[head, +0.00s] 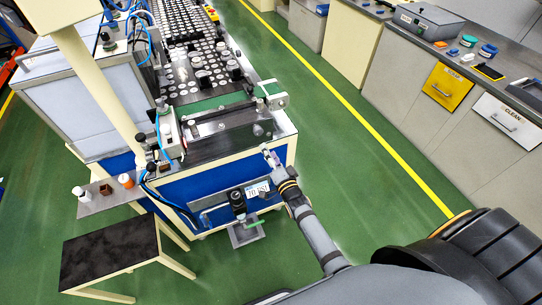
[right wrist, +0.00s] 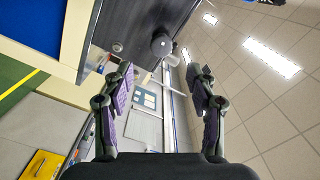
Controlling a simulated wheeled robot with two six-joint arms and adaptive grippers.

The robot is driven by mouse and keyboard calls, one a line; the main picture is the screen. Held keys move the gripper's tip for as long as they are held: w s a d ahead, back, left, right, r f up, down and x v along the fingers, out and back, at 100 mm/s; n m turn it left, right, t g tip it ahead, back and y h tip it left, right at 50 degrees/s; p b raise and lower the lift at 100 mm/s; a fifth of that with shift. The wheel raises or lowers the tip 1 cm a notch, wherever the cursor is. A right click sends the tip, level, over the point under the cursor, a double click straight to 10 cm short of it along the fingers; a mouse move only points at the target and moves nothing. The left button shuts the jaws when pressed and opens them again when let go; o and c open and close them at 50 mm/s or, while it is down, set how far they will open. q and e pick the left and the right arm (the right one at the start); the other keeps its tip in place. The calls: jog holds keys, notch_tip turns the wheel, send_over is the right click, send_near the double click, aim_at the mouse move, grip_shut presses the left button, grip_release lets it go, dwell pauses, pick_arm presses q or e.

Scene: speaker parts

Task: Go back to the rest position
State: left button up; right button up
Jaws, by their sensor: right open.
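My right arm reaches up from the bottom of the head view. Its gripper (head: 269,154) is beside the front right corner of the blue-panelled machine stand (head: 225,185). In the right wrist view, the two fingers of the right gripper (right wrist: 162,82) with purple pads are spread apart. Nothing is between them. I cannot tell from the head view whether the gripper touches the stand. My left gripper is not in view.
A conveyor (head: 190,88) with many round parts runs behind the stand. A small dark-topped table (head: 108,255) stands at the lower left. A grey workbench with a yellow drawer (head: 447,86) lines the right. Green floor (head: 350,165) lies open between.

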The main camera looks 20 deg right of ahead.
jog(key=shift+s, duration=0.65)
jog(key=shift+f, duration=0.1)
jog(key=s+d+f+n+g+b, duration=0.1)
jog(key=s+f+n+g, duration=0.15)
jog(key=s+f, duration=0.55)
jog(key=s+d+f+n+g+b, duration=0.1)
jog(key=s+f+n+g, duration=0.15)
jog(key=f, duration=0.95)
jog(key=s+d+f+n+g, duration=0.15)
jog(key=s+f+g, duration=0.25)
jog(key=s+f, duration=0.5)
jog(key=s+d+f+n+g, duration=0.1)
jog(key=s+f+n+g, duration=0.1)
jog(key=s+f, duration=0.3)
jog(key=s+d+f+n+g+h+b, duration=0.1)
jog(key=s+f, duration=0.4)
jog(key=s, duration=0.7)
jog(key=s+d+f+n+g+b, duration=0.1)
jog(key=s+d+f+n+g, duration=0.1)
jog(key=s+f+g, duration=0.2)
jog(key=s+f, duration=0.2)
jog(key=s, duration=0.2)
jog(key=shift+s+d+n+g, duration=0.2)
jog(key=shift+d+n+g, duration=0.15)
jog(key=shift+g, duration=0.05)
